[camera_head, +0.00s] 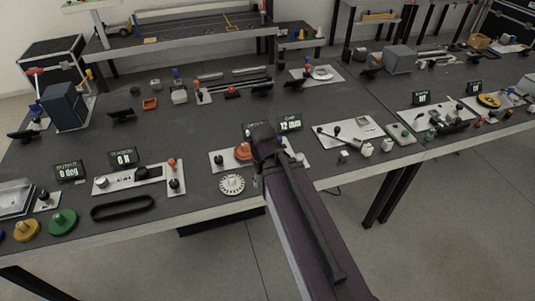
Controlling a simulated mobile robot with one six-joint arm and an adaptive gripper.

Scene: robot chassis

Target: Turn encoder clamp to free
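I cannot tell for certain which part is the encoder clamp. A dark display reading what looks like "0 deg" (70,170) stands at the left of the near table. A small white plate with a black knob (45,200) lies just below it. My arm reaches up from the lower right to the table's front edge. My gripper (264,150) is at its far end, over or beside a white plate with an orange-red round knob (243,151). My arm covers part of this plate. The fingers are too small and dark to read.
A white notched disc (232,184) lies near the table edge. A white fixture with a red-topped lever (171,163), a black belt loop (122,207), and green (62,221) and yellow (27,229) knobs are at the left. A "12 mm" display (290,124) stands behind my gripper.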

